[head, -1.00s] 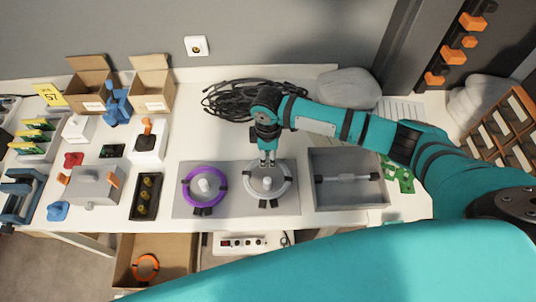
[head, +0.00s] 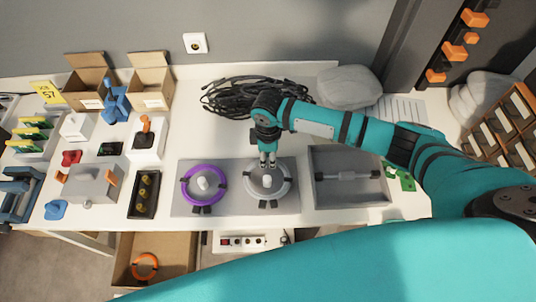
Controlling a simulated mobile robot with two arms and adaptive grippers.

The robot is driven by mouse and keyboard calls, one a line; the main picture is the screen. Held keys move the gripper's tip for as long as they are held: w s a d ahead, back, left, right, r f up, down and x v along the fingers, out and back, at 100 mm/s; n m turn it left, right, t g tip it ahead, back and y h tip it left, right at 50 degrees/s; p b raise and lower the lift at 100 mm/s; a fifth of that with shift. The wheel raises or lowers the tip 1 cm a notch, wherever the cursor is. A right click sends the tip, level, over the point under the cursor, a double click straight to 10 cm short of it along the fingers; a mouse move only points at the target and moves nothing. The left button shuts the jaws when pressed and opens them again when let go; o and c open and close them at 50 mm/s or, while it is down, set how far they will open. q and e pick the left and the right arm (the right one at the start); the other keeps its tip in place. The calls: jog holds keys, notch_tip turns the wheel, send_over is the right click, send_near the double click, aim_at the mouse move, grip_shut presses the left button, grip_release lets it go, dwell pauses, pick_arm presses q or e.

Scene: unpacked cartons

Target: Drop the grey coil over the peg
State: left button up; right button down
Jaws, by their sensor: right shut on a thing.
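The grey coil (head: 288,188) is a light ring with dark bands, at the right half of a grey board (head: 232,206). A white peg (head: 268,181) shows inside the ring. I cannot tell whether the coil rests on the board or is held slightly above it. My right gripper (head: 268,164) points down at the coil's far rim and is shut on it; its fingertips partly hide that rim. A purple coil (head: 187,195) lies around another white peg (head: 204,183) on the board's left half. My left gripper is not in view.
A grey tray (head: 350,200) with a bar across it stands right of the board. A black tray (head: 145,193) stands to its left. Black cables (head: 225,97) are heaped behind. Below the table edge, an open box (head: 185,270) holds an orange ring (head: 145,266).

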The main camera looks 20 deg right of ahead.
jog(key=shift+f+b, duration=0.7)
jog(key=shift+f, duration=0.75)
jog(key=c, duration=1)
grip_release()
jog(key=shift+r, duration=0.1)
notch_tip(320, 180, up, 12)
